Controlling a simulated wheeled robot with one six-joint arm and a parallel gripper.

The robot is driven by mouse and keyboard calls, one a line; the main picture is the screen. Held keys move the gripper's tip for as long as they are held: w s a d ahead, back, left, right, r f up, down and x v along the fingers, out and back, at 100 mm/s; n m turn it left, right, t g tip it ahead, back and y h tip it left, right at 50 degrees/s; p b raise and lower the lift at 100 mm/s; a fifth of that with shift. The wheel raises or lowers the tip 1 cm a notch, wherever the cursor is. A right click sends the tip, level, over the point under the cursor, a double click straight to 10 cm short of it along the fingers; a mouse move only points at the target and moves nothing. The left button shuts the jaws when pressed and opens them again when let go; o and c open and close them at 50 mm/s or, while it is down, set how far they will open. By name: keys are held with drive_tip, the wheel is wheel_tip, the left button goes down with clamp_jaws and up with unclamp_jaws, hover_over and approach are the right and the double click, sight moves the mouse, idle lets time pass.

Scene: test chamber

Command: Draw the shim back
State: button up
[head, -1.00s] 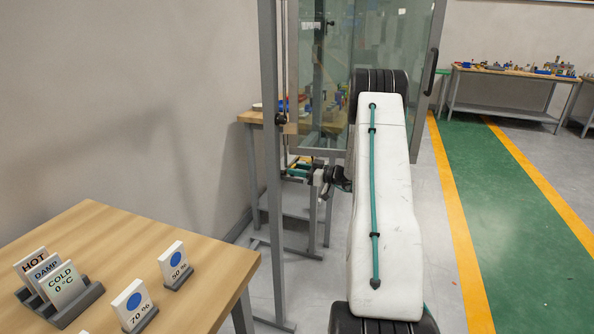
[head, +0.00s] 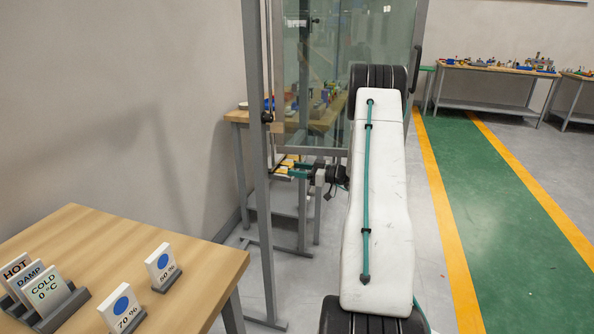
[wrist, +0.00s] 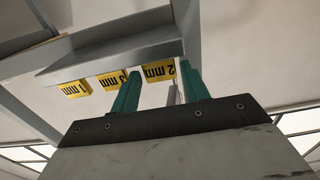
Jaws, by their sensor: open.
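Yellow tags marked 1 mm (wrist: 75,89), 3 mm (wrist: 111,80) and 2 mm (wrist: 158,71) hang in a row at the edge of a grey ledge (wrist: 120,52) in the wrist view. My gripper (wrist: 160,88) is open, its two green fingers pointing at the ledge. The 2 mm tag is between the fingertips, closer to the right one. The left finger overlaps part of the 3 mm tag. A thin grey strip (wrist: 172,94) shows between the fingers; I cannot tell what it belongs to. In the head view my gripper (head: 298,173) is beside the frame, with small yellow pieces near it.
A glass-panelled door (head: 355,70) with a black handle stands behind my arm. A grey post (head: 259,180) rises left of my gripper. A wooden table (head: 130,250) with label cards is at the lower left. The green lane (head: 500,180) at right is clear.

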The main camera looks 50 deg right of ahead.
drive_tip(key=v, duration=0.7)
drive_tip(key=shift+s+d, duration=0.15)
idle(0.3)
